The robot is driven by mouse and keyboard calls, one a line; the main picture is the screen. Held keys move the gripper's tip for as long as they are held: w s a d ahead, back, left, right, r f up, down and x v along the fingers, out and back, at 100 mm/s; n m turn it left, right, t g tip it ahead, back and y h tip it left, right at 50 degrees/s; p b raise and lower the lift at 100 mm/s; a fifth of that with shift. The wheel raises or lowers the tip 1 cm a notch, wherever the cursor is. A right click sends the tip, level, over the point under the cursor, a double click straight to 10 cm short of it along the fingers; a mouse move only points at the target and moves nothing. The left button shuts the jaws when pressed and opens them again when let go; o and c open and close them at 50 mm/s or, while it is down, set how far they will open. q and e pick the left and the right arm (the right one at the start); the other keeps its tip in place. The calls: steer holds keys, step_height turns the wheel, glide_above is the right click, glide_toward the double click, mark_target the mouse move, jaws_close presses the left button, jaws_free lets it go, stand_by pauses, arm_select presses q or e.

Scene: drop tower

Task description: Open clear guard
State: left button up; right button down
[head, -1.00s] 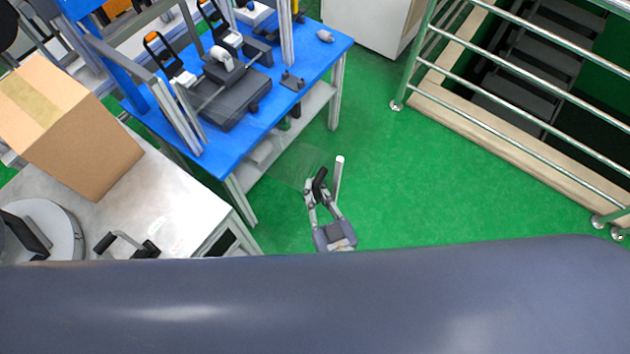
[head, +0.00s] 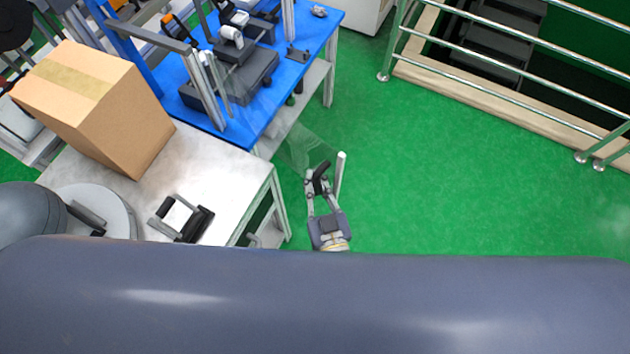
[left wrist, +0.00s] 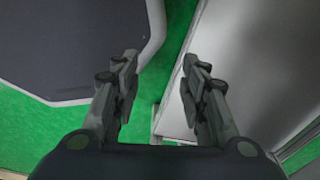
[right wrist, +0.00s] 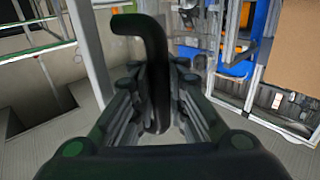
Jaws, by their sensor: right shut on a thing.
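The clear guard (head: 308,148) is a faint see-through panel in the head view, beside the right front corner of the blue-topped bench (head: 262,118). My right gripper (head: 320,186) is shut on the guard's black bent handle (head: 322,167). In the right wrist view the handle (right wrist: 158,75) stands between the fingers; the panel is hard to make out there. My left gripper (left wrist: 160,85) is open and empty in the left wrist view, its fingers apart above the floor. It does not show in the head view.
A cardboard box (head: 120,115) and a black-handled item (head: 182,218) stand on the white table (head: 215,165) at left. Metal railings (head: 510,65) surround a stair opening (head: 490,50) at upper right. Green floor (head: 450,180) is clear right of my right gripper.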

steer(key=shift+s+d+f, duration=0.15)
steer(key=shift+d+f, duration=0.2)
steer(key=c, duration=1.9)
jaws_free()
steer(key=shift+o, duration=0.3)
steer(key=shift+s+d+r, duration=0.2)
steer(key=shift+a, duration=0.1)
steer(key=shift+s, duration=0.15)
arm_select(q)
steer(key=shift+a, duration=0.15)
arm_select(e)
steer(key=v, duration=1.2)
